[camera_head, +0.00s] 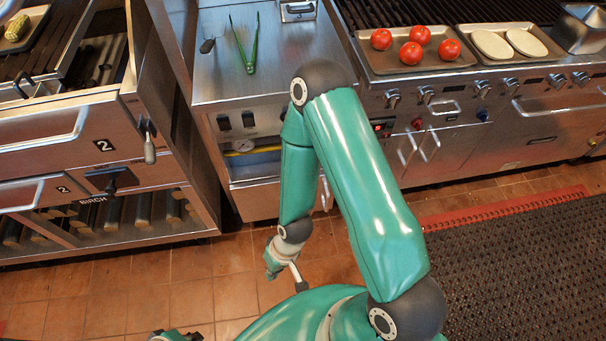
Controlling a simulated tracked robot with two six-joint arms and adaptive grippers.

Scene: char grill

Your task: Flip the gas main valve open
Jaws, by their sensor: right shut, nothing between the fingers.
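A yellow pipe (262,151) with a round white gauge (243,145) runs through the recess under the steel counter. My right arm covers the right side of this recess, and I cannot make out the valve handle. My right gripper (276,272) hangs low over the tiled floor, in front of the cabinet and below the recess. It is shut and empty, apart from the pipe. A small part of my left gripper (175,336) shows at the bottom edge; its fingers are mostly cut off.
The counter (222,76) bears green tongs (246,44). A grill at right has knobs, a tray with tomatoes (411,53) and a tray with pale patties (507,43). A steel oven unit (60,125) stands left above birch logs. The floor (190,283) at left is clear.

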